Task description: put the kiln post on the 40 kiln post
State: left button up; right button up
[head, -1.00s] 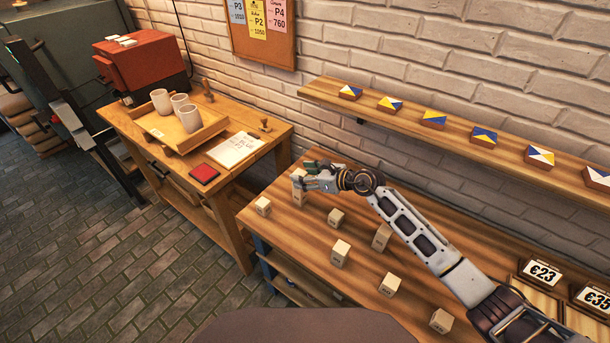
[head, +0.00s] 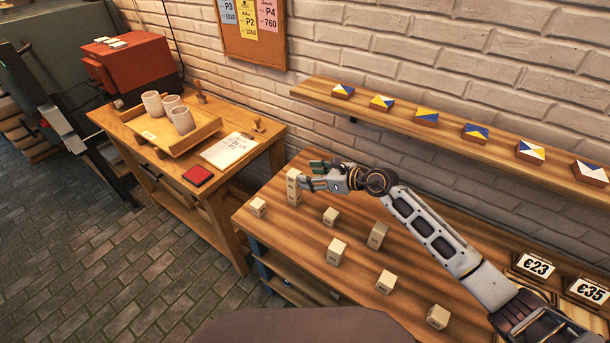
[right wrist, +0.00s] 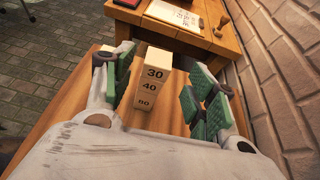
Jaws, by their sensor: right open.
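A stack of pale kiln posts stands at the far left end of the work table (head: 262,228). The top 30 post (right wrist: 156,70) rests on the 40 kiln post (right wrist: 150,87), and the stack looks upright. The stack also shows in the head view (head: 293,187). My right gripper (right wrist: 165,75) is open, with one green-padded finger on each side of the stack. The right pad is clearly apart from it. My left gripper is out of view.
Several loose kiln posts stand about the table, one (head: 258,207) near the stack and another (head: 377,235) nearer the middle. A shelf (head: 450,140) with painted tiles runs along the wall. A side table (head: 255,165) holds a tray (head: 215,126) with cups.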

jog(key=v, duration=0.7)
jog(key=shift+b, duration=0.4)
